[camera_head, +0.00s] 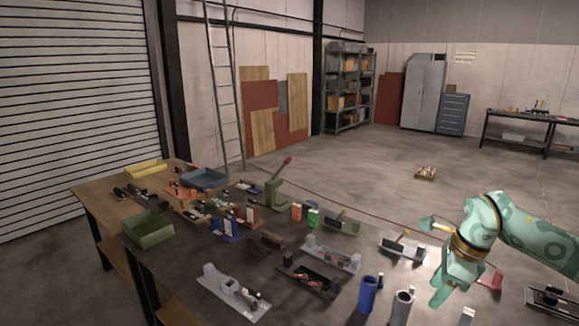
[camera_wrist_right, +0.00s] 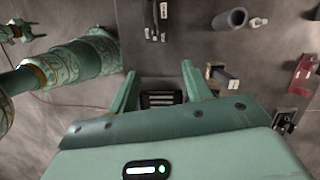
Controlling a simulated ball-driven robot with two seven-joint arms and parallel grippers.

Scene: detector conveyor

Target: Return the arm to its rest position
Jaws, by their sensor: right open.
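My right arm (camera_head: 535,238) comes in from the right in the head view, raised over the table's right part. Its gripper (camera_head: 432,262) is open, with the fingers spread and nothing seen between them. In the right wrist view the two green fingers of this gripper (camera_wrist_right: 160,82) stand apart, with a dark slotted part behind the gap. My left gripper is not seen in the head view.
The dark table (camera_head: 190,262) holds several fixtures, a green bin (camera_head: 148,229), a blue tray (camera_head: 204,179) and a green press (camera_head: 276,193). Below and left of the right gripper stand a blue cylinder (camera_head: 367,294) and a grey tube (camera_head: 402,306). Open floor lies beyond the table.

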